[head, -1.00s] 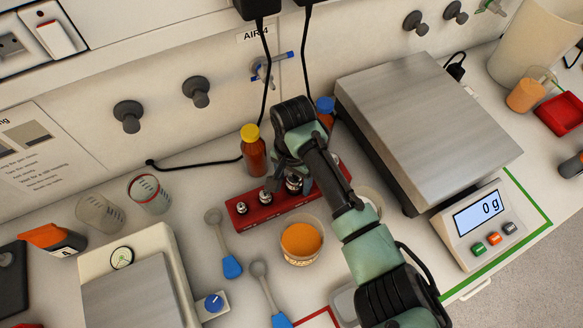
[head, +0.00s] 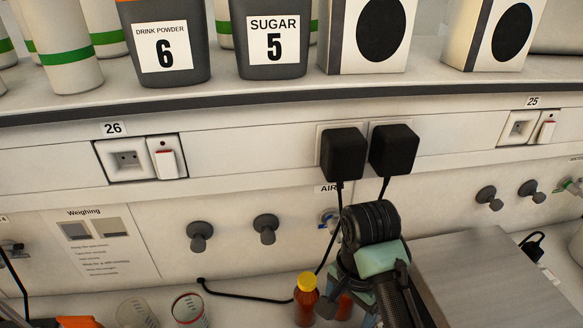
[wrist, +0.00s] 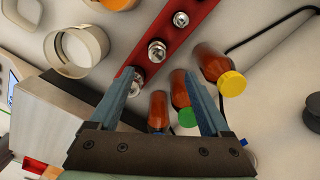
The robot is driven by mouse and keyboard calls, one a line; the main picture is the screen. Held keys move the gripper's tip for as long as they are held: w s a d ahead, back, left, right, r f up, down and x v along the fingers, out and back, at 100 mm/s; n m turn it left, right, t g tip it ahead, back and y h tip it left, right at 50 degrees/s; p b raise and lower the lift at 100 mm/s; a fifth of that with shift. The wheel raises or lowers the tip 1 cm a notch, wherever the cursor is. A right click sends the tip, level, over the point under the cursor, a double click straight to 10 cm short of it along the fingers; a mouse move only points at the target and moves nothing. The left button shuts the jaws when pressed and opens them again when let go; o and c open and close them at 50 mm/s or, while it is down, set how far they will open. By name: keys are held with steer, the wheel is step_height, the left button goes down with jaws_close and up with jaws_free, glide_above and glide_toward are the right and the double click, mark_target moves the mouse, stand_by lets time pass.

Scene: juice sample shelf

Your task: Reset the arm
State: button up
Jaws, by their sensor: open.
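My gripper (wrist: 161,82) is open in the wrist view, its two blue-grey fingers apart with nothing held between them. Beyond and beside the fingers are an orange-red bottle with a yellow cap (wrist: 220,72), one with a green cap (wrist: 182,98) and a third bottle (wrist: 158,110). Whether a finger touches a bottle, I cannot tell. In the head view my arm's dark wrist joint (head: 370,222) is at lower centre right, and the fingers are hidden below it. The yellow-capped bottle (head: 306,300) stands just left of my arm.
A red rack (wrist: 162,45) with metal weights lies beyond the fingertips. A scale (head: 490,275) with a metal plate is right of my arm. Black plugs (head: 344,154) and cables hang behind it. Wall knobs (head: 266,228) jut out. Beakers (head: 188,308) stand at lower left.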

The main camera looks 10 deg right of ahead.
steer(key=w+a+r+n+t+y, duration=0.1)
steer(key=w+a+r+n+t, duration=0.3)
steer(key=w+a+r+t, duration=0.45)
steer(key=w+a+r+n+t, duration=0.35)
steer(key=a+r, duration=0.35)
steer(key=r, duration=0.4)
steer(key=s+r+n+t, duration=0.1)
steer(key=s+r+t, duration=0.4)
steer(key=r, duration=0.6)
steer(key=s+d+r+n+t, duration=0.1)
steer(key=s+r+t, duration=0.4)
steer(key=r, duration=0.7)
steer(key=s+r+n+t+h, duration=0.1)
steer(key=s+r+t, duration=0.4)
steer(key=r, duration=0.6)
steer(key=shift+s+d+r, duration=0.25)
steer(key=shift+s+r, duration=0.05)
steer(key=shift+s, duration=0.85)
